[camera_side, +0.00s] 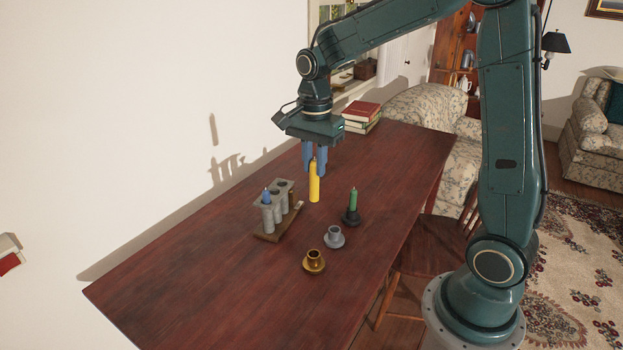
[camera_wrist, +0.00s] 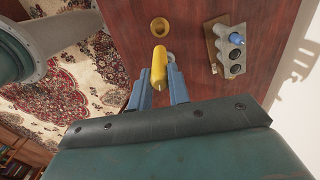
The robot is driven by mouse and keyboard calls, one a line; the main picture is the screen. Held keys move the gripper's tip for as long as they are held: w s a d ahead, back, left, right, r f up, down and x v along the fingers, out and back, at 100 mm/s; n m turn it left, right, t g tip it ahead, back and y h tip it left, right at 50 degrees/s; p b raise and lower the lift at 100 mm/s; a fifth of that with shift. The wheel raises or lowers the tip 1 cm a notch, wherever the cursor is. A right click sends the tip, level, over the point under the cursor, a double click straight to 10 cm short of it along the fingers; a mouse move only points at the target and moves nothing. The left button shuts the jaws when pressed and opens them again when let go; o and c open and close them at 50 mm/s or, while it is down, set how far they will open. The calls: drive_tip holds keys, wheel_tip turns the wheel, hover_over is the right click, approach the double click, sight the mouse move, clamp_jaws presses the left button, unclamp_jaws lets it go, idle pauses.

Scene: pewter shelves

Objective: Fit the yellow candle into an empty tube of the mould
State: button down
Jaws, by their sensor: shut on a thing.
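My gripper (camera_side: 315,162) is shut on the yellow candle (camera_side: 314,186), which hangs upright from the blue fingers. In the wrist view the candle (camera_wrist: 158,68) shows between the fingertips (camera_wrist: 160,80). The grey mould (camera_side: 284,186) stands on a wooden base to the left of the candle in the side view. A blue candle (camera_side: 266,196) sits in its near tube, and other tubes look open at the top. The mould (camera_wrist: 222,44) is to the right of the candle in the wrist view, apart from it. Whether the candle's foot touches the table is hard to tell.
A green candle (camera_side: 353,198) stands in a dark holder right of the yellow candle. An empty grey holder (camera_side: 334,238) and an empty brass holder (camera_side: 314,263) stand nearer the front. Books (camera_side: 362,114) lie at the table's far end. The table's (camera_side: 200,290) near left is clear.

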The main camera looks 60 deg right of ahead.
idle(0.3)
drive_tip(key=w+d+r+n, duration=0.1)
drive_tip(key=w+d+r, duration=0.1)
drive_tip(key=w+d, duration=0.4)
drive_tip(key=w+d+r+n, duration=0.1)
drive_tip(key=w+d+r, duration=0.1)
drive_tip(key=w+d, duration=0.5)
drive_tip(key=shift+w+d, duration=0.3)
drive_tip(key=shift+w, duration=2.95)
drive_tip(key=shift+f, duration=0.1)
wheel_tip(320, 180, down, 16)
drive_tip(key=shift+r, duration=0.2)
drive_tip(key=shift+f, duration=2.15)
